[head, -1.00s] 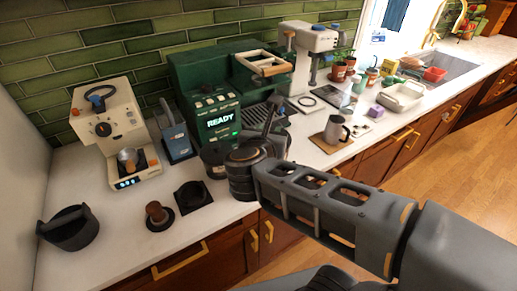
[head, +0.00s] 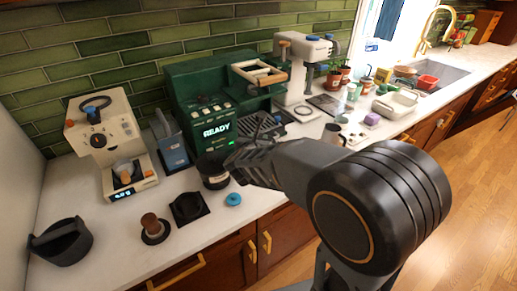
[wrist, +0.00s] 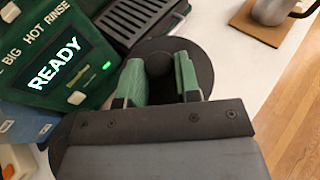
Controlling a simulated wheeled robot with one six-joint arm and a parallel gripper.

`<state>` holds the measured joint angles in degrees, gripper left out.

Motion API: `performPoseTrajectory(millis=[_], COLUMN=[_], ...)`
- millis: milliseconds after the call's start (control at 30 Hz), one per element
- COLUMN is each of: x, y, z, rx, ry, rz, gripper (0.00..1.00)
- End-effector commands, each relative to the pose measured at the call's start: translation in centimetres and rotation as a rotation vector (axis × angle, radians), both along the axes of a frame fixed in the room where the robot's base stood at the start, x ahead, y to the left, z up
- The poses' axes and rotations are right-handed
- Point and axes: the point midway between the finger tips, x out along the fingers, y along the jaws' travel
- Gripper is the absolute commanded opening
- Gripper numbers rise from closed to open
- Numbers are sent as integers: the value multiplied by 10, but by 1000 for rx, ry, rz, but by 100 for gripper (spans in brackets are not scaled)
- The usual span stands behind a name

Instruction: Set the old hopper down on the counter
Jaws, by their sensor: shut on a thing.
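In the wrist view, the old hopper (wrist: 204,62) shows from above as a dark round lid with a knob. The green fingertips of my gripper (wrist: 160,80) are closed on the knob from both sides. The gripper body hides the near part of the lid. In the head view, my gripper (head: 238,160) is over the counter (head: 100,205), before the green machine. A dark jar (head: 213,172) stands just left of it; I cannot tell whether this is the held hopper. Whether the hopper's base touches the counter is hidden.
The green machine (head: 190,85) with its READY screen is close behind. A cream machine (head: 105,140) is left.

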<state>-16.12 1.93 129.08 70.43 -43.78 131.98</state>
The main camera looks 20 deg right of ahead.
Motion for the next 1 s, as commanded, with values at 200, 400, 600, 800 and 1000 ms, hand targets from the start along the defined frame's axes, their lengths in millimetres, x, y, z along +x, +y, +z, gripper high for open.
performPoseTrajectory(millis=[200, 400, 600, 800, 1000], x=[4, 4, 4, 4, 3], y=[-1, -1, -1, -1, -1], z=[-25, -33, -33, -37, -38], rx=[-3, -1, -1, -1, 0], ry=[0, -3, -3, -3, 1], rz=[-1, 0, 0, 0, 0], gripper=[0, 0, 0, 0, 44])
